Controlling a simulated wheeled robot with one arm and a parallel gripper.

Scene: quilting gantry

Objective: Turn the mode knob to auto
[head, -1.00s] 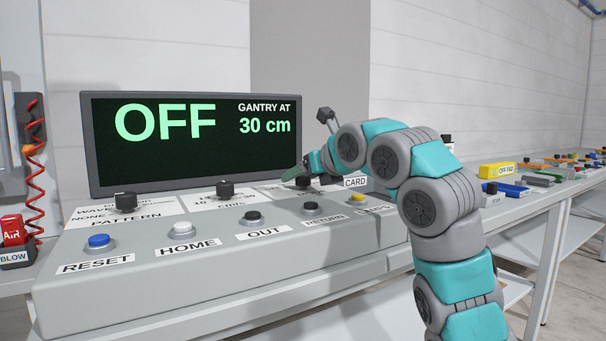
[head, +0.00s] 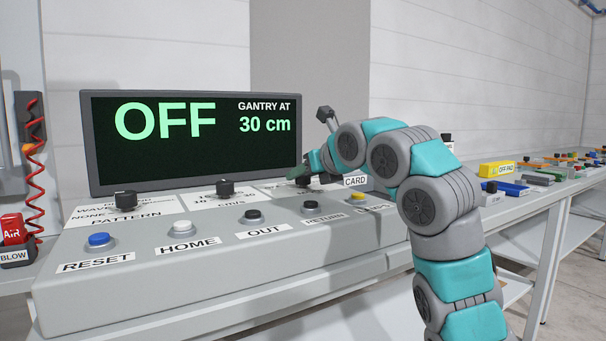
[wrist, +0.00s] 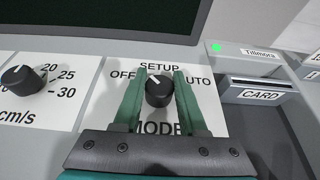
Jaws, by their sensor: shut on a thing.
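The mode knob (wrist: 158,91) is a round black knob in the wrist view, with OFF at its left, SETUP above and AUTO at its right. Its white mark points up and slightly left, close to SETUP. My gripper (wrist: 160,86) has its green fingers on both sides of the knob, shut on it. In the head view, my gripper (head: 304,174) is at the knob on the right part of the console, and the knob is mostly hidden there. The display (head: 195,140) reads OFF and GANTRY AT 30 cm.
The speed knob (wrist: 22,78) is left of the mode knob, and the CARD slot (wrist: 260,92) is to the right. The pattern knob (head: 126,200) is farther left. A row of buttons, including blue RESET (head: 99,241), runs along the front. The display stands close behind.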

